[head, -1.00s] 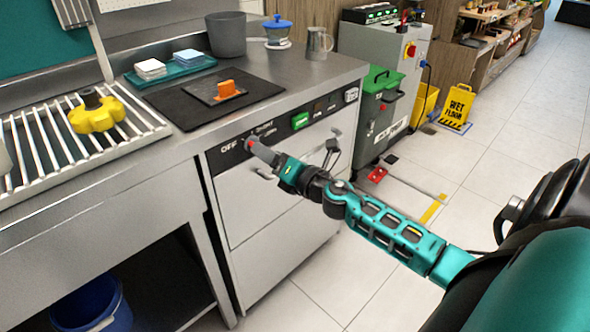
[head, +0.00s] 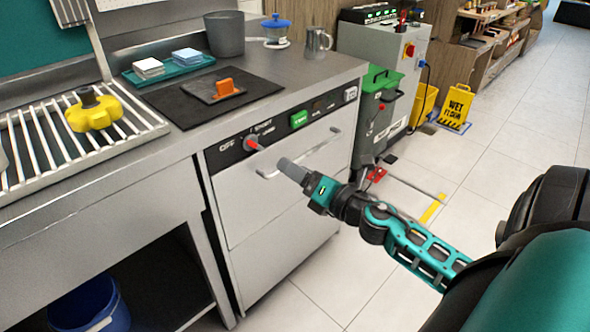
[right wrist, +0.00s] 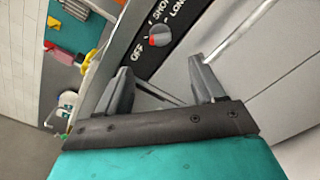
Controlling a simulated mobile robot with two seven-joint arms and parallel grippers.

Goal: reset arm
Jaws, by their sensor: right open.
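My right gripper (head: 292,172) is in front of the steel machine's face, to the right of and below its dial. Its jaws are open and empty. In the right wrist view its two fingers (right wrist: 162,82) stand apart with nothing between them. The grey dial with a red pointer (head: 253,143) sits on the black control panel between the OFF, SHORT and LONG labels, clear of the fingers. The dial also shows beyond the fingertips in the right wrist view (right wrist: 160,37). My left gripper is not in view.
The machine's bar handle (head: 300,155) is close to my right gripper. A yellow knob-like part (head: 94,113) lies on the rack. A black mat (head: 180,105) and a teal tray (head: 190,68) are on the counter. Open floor lies to the right.

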